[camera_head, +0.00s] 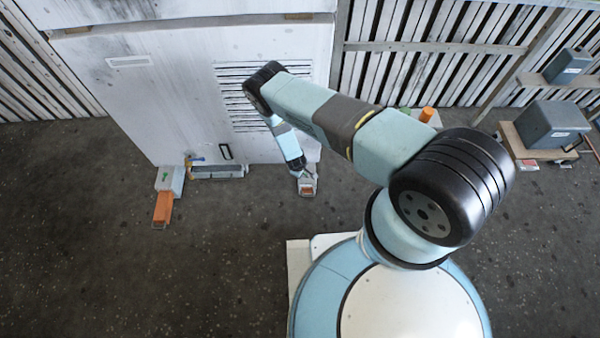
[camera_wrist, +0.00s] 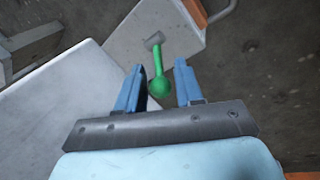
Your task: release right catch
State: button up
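The right catch (camera_head: 307,186) is a small grey block with an orange part, low at the right end of the white housing (camera_head: 170,90). In the wrist view its grey block (camera_wrist: 130,38) carries a green lever (camera_wrist: 158,60) ending in a round green knob (camera_wrist: 159,88). My gripper (camera_wrist: 159,68) is open, its two blue fingers either side of the lever and knob. Gaps show on both sides, so it holds nothing; the depth between knob and fingers is unclear. In the head view my gripper (camera_head: 303,173) is at the catch and partly hides it.
A similar left catch (camera_head: 171,180) with an orange handle (camera_head: 162,208) sits at the housing's lower left. A grey bar (camera_head: 218,172) lies along the lower edge between them. Grey boxes (camera_head: 552,124) stand at the far right. The floor in front is clear.

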jog(key=shift+x, duration=0.95)
grip_shut()
